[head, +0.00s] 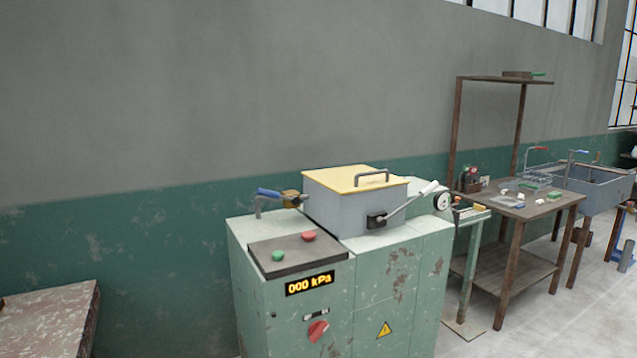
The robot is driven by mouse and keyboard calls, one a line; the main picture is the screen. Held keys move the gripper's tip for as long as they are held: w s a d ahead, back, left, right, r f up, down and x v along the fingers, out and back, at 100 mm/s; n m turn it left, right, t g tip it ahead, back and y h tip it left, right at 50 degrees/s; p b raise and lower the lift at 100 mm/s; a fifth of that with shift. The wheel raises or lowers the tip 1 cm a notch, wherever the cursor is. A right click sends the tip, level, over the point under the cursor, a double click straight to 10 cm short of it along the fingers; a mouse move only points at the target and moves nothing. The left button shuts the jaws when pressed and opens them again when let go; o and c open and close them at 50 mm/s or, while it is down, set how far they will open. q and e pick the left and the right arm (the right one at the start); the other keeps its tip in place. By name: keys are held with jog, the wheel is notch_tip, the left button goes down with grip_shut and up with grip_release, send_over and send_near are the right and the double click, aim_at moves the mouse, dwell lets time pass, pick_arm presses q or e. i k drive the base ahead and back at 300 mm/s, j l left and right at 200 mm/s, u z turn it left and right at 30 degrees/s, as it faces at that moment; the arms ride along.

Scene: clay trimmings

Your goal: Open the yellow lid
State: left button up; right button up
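The yellow lid (340,179) lies flat and closed on top of a grey box (335,205). A dark grey bar handle (371,177) stands on the lid near its right side. The box sits on a worn pale green machine cabinet (390,285). A lever with a white grip (405,203) is fixed to the front of the box, angled up to the right. Neither of my grippers shows in the head view.
The cabinet has a dark panel with green (278,256) and red (308,236) buttons, a display reading 000 kPa (310,284) and a red knob (318,331). A blue-handled valve (280,196) sits left of the box. A cluttered wooden workbench (515,212) stands right; a worn table (50,315) stands lower left.

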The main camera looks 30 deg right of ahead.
aim_at(344, 180)
jog(key=i+l, duration=0.1)
jog(key=l, duration=0.35)
jog(key=i+l, duration=0.15)
jog(key=l, duration=0.3)
jog(key=i+l, duration=0.1)
jog(key=l, duration=0.35)
jog(key=i+l, duration=0.15)
jog(key=l, duration=0.25)
jog(key=i+l, duration=0.1)
jog(key=l, duration=0.35)
jog(key=i+l, duration=0.15)
jog(key=l, duration=0.3)
